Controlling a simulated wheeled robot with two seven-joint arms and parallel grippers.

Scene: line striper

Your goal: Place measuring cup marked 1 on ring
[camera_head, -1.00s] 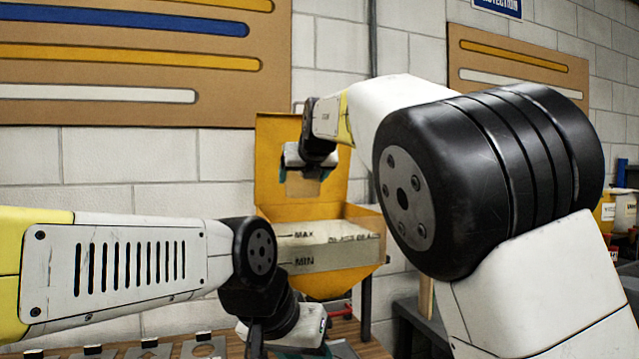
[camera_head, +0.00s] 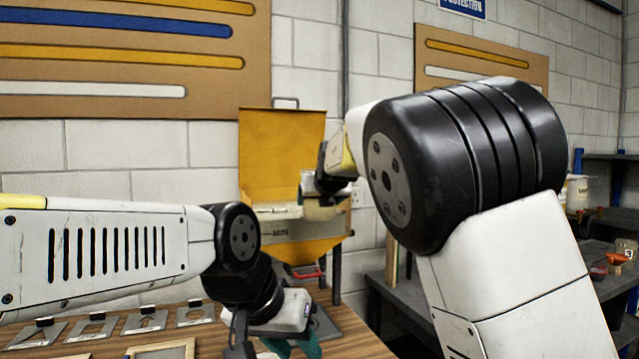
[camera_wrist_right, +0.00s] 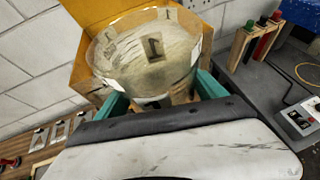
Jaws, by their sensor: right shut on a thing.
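The measuring cup, clear with a black 1 on it, fills the upper middle of the right wrist view (camera_wrist_right: 150,62). My right gripper (camera_wrist_right: 160,103) is shut on it, its teal fingers on either side of the cup's lower part. In the head view my right gripper (camera_head: 327,203) is in front of the right side of the yellow hopper, and the cup shows only in small part. My left gripper (camera_head: 285,345) points down low over the wooden table; its fingertips are partly cut off. I cannot make out a ring.
The yellow hopper (camera_head: 265,150) stands open against the wall, with a MIN mark on its front. Several grey plates (camera_head: 95,326) and a wooden frame (camera_head: 165,350) lie on the table (camera_head: 215,335). A dark bench (camera_head: 400,290) with shelves stands at the right.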

